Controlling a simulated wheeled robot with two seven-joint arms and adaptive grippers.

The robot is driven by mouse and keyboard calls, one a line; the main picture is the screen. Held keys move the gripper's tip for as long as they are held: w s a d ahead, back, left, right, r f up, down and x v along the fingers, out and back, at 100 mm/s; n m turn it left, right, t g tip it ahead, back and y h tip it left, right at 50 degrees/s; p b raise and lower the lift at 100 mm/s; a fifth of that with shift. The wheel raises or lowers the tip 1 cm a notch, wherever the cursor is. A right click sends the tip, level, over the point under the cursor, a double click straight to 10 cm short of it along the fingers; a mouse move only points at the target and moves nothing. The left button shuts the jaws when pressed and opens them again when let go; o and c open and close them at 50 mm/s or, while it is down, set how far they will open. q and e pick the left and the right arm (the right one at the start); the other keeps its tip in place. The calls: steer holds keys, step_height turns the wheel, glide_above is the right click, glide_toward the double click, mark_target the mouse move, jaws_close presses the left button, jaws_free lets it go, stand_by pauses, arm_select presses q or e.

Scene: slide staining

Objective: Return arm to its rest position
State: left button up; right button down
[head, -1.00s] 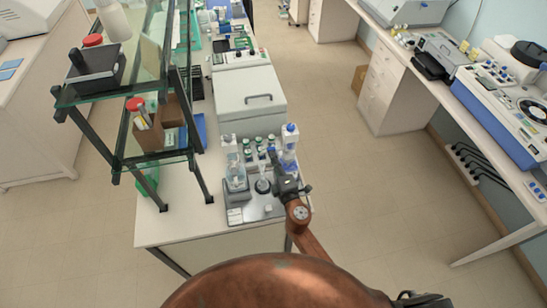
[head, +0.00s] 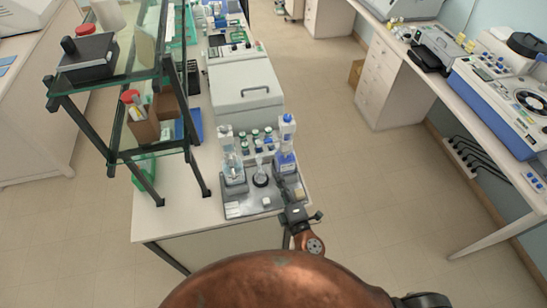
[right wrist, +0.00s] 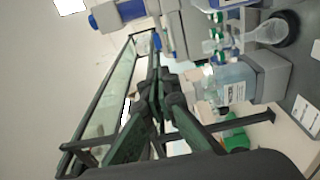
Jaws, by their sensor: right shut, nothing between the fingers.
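My right gripper (head: 290,188) is at the front right of the grey tray (head: 245,210) in the head view, just in front of the blue-filled bottle (head: 285,160). It is shut and empty. In the right wrist view, its dark fingers (right wrist: 157,75) come together with nothing between them. The bottle with clear liquid (head: 232,172) stands at the tray's left, and it also shows in the right wrist view (right wrist: 236,85). My left gripper is not in view.
Several green-capped vials (head: 255,137) stand behind the bottles, with a small flask (head: 260,177) between them. A glass shelf rack (head: 150,160) stands to the left. A white box with a handle (head: 245,92) is behind. The floor to the right (head: 390,200) is clear.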

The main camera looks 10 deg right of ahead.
steer(key=s+d+f+m+g+h, duration=0.25)
steer(key=d+m, duration=0.25)
steer(key=d, duration=0.3)
steer(key=s+d+f+m+g+h, duration=0.1)
steer(key=s+d+f+m+h, duration=0.2)
steer(key=d, duration=0.5)
steer(key=s+d+f+m+g+h, duration=0.1)
steer(key=d+f+m+g+h, duration=0.15)
steer(key=d+m, duration=0.4)
steer(key=s+d+f+m+g+y, duration=0.25)
steer(key=s+f+g, duration=0.2)
steer(key=s, duration=0.45)
steer(key=s+d+f+m+g+y, duration=0.1)
steer(key=s+f+m+g, duration=0.3)
steer(key=s, duration=0.6)
step_height(320, 180, down, 36)
steer(key=s+a+n+b, duration=0.1)
steer(key=a+n+b, duration=0.1)
steer(key=b, duration=0.5)
steer(key=s+f+g+b, duration=0.1)
steer(key=s+f+b, duration=0.2)
steer(key=s+f, duration=0.7)
steer(key=s+f+g+b, duration=0.1)
steer(key=s+f+b, duration=0.3)
steer(key=s+f, duration=0.6)
step_height(320, 180, down, 7)
steer(key=shift+s+d+r+y, duration=0.15)
steer(key=shift+s+d+y, duration=0.1)
steer(key=shift+y, duration=0.2)
